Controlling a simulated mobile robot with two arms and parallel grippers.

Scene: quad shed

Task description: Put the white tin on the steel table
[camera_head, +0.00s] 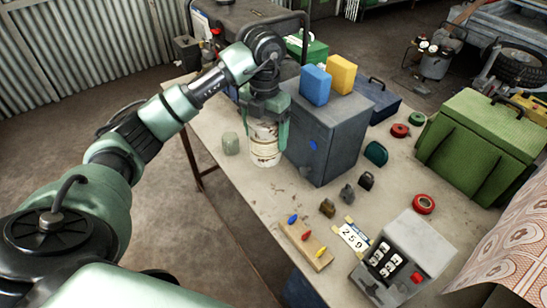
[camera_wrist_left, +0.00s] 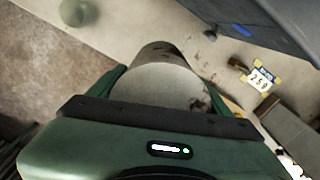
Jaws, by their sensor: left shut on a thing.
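The white tin (camera_head: 264,146) has a worn, stained label and is upright between the fingers of my left gripper (camera_head: 265,122). The gripper is shut on it from above. In the left wrist view the tin's pale round top (camera_wrist_left: 165,86) shows between the green fingers. Its base is over the pale worn tabletop (camera_head: 245,178), just left of a grey metal box. I cannot tell whether it touches the top. Whether this is the steel table is not clear. My right gripper is not in view.
The grey box (camera_head: 328,138) carries blue and yellow blocks. A grey-green cup (camera_head: 230,143) stands left of the tin. Padlocks, a board with coloured pieces (camera_head: 306,244), a number plate (camera_head: 354,237) and a green case (camera_head: 480,145) lie rightward. Bare tabletop is in front of the tin.

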